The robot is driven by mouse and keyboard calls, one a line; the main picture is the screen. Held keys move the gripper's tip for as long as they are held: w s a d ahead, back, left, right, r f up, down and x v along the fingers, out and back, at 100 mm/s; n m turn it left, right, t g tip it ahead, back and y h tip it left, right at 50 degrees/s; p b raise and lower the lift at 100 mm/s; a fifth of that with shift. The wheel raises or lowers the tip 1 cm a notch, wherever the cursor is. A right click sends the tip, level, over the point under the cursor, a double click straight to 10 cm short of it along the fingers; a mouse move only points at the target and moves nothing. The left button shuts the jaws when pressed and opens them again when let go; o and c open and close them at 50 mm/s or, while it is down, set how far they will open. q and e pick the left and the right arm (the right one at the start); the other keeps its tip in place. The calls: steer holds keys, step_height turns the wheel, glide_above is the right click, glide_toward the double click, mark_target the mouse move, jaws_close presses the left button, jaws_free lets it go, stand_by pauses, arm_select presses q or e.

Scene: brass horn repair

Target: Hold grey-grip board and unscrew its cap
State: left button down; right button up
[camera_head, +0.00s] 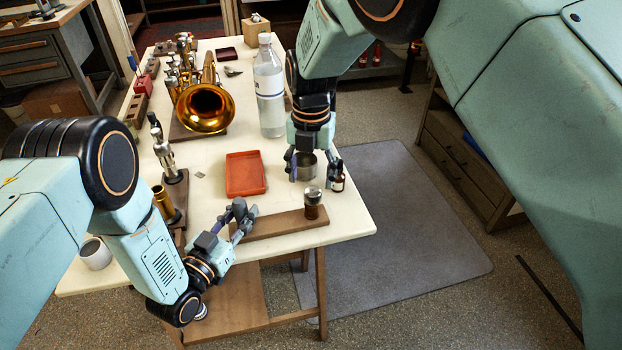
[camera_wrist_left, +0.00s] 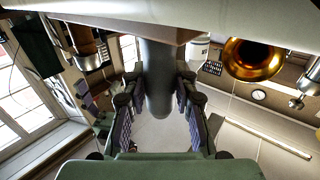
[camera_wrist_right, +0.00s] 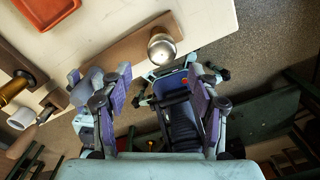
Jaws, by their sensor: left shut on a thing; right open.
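The brown wooden board (camera_head: 281,224) lies near the table's front edge, with a dark jar with a silver cap (camera_head: 313,195) standing upright near its right end. My left gripper (camera_head: 238,225) is shut on the board's grey grip, at the left end. The grip (camera_wrist_left: 158,85) shows between its fingers in the left wrist view. My right gripper (camera_head: 312,160) points down, open, beyond the cap in the head view. In the right wrist view the cap (camera_wrist_right: 161,47) shows ahead of the open, empty fingers (camera_wrist_right: 160,80), apart from them.
A red tray (camera_head: 245,174), a clear bottle (camera_head: 269,90) and a brass horn (camera_head: 205,107) are farther back. A white mug (camera_head: 95,253) stands at the left. Bare table lies around the tray.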

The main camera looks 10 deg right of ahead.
mark_target(311, 192)
steer(key=shift+r, duration=1.7)
arm_select(q)
steer(key=c, duration=1)
jaws_free()
